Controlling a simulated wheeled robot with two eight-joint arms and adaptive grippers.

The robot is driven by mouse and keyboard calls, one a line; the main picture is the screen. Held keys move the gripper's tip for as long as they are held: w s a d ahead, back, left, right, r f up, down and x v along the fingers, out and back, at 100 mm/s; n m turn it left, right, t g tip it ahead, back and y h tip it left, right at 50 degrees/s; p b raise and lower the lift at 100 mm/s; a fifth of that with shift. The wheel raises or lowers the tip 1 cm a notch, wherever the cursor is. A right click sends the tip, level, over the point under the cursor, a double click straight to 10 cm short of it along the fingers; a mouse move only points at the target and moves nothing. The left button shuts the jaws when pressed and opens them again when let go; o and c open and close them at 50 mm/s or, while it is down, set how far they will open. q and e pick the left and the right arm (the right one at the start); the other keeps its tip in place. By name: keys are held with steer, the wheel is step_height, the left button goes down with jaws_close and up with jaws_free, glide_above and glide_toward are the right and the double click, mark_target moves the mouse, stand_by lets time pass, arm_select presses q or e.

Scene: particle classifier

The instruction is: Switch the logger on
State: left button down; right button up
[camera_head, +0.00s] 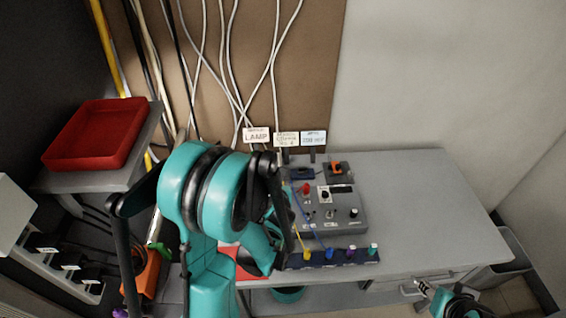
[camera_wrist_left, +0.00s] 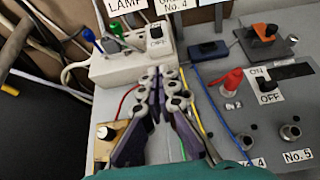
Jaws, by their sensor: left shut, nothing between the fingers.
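No part legibly marked as a logger shows. A white box (camera_wrist_left: 125,70) with another ON/OFF switch (camera_wrist_left: 157,38) stands behind the left gripper in the wrist view. My left gripper (camera_wrist_left: 166,78) is shut and empty, its tips in front of this box; whether they touch it is unclear. In the head view my left arm hides it. My right gripper (camera_head: 425,288) is at the bottom right; its jaws are too small to judge.
Labels, one reading LAMP (camera_head: 256,135), stand at the back. A strip with coloured plugs (camera_head: 340,259) lies in front of the panel. Yellow and blue cables cross near my left gripper. A red tray (camera_head: 95,135) stands at left. The table's right side (camera_head: 420,200) is clear.

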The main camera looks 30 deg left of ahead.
arm_select(q)
steer(key=b, duration=0.3)
glide_toward(273, 162)
steer(key=f, duration=0.2)
steer(key=w+f, duration=0.1)
steer(key=shift+w+a+f, duration=0.15)
steer(key=shift+a+f, duration=0.05)
steer(key=shift+a, duration=0.2)
steer(key=shift+w+a, duration=0.35)
steer(key=shift+w, duration=0.2)
steer(key=shift+w+a, duration=0.3)
steer(key=shift+w, duration=0.25)
steer(key=shift+w+a+r, duration=0.1)
steer(key=shift+w+a, duration=0.25)
steer(key=shift+w, duration=0.3)
